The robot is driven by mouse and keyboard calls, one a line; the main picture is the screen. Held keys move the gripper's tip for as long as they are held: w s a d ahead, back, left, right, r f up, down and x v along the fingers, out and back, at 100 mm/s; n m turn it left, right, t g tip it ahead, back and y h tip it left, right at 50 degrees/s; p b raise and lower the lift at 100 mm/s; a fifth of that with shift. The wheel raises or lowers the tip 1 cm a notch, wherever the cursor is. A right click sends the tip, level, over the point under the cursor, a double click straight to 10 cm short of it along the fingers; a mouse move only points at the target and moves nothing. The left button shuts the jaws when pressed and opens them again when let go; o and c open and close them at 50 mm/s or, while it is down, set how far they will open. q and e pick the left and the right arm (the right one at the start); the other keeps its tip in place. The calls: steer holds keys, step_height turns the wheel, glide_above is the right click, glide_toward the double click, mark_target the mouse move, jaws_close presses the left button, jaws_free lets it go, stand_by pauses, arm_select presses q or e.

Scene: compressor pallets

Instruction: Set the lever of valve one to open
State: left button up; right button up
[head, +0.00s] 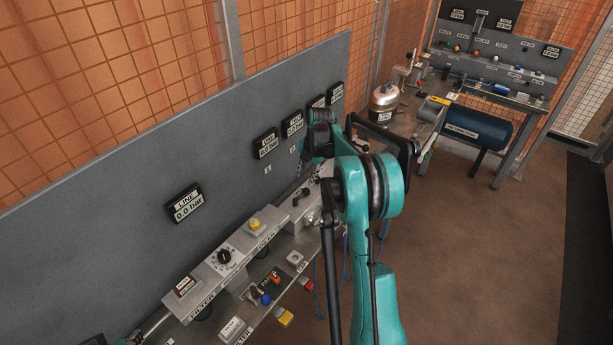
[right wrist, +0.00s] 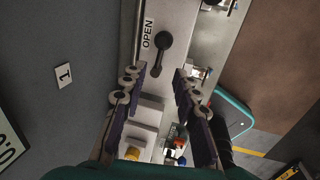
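The lever of valve one (right wrist: 160,52) is a black handle with a round hub on a light grey panel in the right wrist view. It lies beside a printed OPEN label (right wrist: 147,33), and a plate marked 1 (right wrist: 64,75) is on the dark board to its left. My right gripper (right wrist: 159,74) is open, its fingers on either side of the lever's lower end with gaps to both. I cannot tell its height above the lever. My left gripper does not show clearly.
A grey backboard carries several gauges, one marked LINE (head: 184,202). The bench front has a black knob (head: 224,257), a yellow button (head: 254,224) and a red switch (head: 273,279). A second bench with a blue tank (head: 472,125) stands back right. The brown floor is clear.

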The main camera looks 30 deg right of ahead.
stand_by(0.3)
step_height(320, 180, up, 12)
steer(key=s, duration=0.2)
steer(key=shift+d+f, duration=0.15)
steer(key=shift+d, duration=0.25)
steer(key=shift+s, duration=0.1)
